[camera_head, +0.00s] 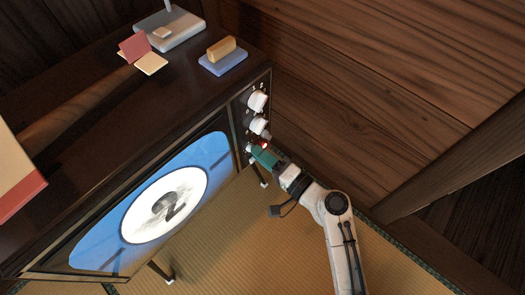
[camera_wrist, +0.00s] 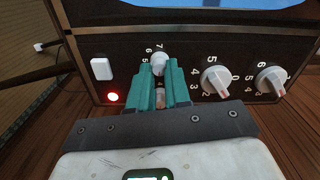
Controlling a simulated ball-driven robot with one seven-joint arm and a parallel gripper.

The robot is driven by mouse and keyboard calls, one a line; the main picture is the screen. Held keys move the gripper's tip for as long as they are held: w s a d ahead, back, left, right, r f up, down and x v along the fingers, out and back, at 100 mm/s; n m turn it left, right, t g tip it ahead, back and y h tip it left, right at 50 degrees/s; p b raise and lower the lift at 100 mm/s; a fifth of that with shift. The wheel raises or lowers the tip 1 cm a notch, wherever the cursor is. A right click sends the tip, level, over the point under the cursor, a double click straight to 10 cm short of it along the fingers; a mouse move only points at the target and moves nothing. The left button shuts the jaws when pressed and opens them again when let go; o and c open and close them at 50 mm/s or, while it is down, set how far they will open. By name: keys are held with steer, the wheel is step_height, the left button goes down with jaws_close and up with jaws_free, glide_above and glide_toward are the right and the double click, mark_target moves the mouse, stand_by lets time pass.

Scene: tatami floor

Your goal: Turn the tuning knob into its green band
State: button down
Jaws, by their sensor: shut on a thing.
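The television's control panel (camera_wrist: 135,40) carries three white knobs with pale pink pointers and white numerals. My gripper (camera_wrist: 159,76) has its teal fingers on either side of the leftmost knob (camera_wrist: 160,60) in the wrist view and is shut on it. That knob's pointer shows between the fingers, toward me; the fingers cover part of its dial. The middle knob (camera_wrist: 216,80) and right knob (camera_wrist: 270,80) are free, with pointers toward the lower right. In the head view my gripper (camera_head: 263,157) is at the panel's lower end. I see no green band; I cannot tell which knob is for tuning.
A red lamp (camera_wrist: 112,97) and a white switch (camera_wrist: 101,68) sit left of the held knob. The television screen (camera_head: 150,205) shows a "2". A blue block with a wooden top (camera_head: 222,62) stands on the cabinet. A wooden wall (camera_head: 370,70) is close to the panel.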

steer(key=shift+m+p, duration=1.85)
steer(key=shift+m, duration=1.75)
steer(key=shift+f, duration=0.1)
steer(key=c, duration=1.1)
jaws_free()
steer(key=shift+d, duration=0.1)
steer(key=p+v, duration=0.2)
steer(key=v, duration=0.8)
steer(key=shift+s+d, duration=0.25)
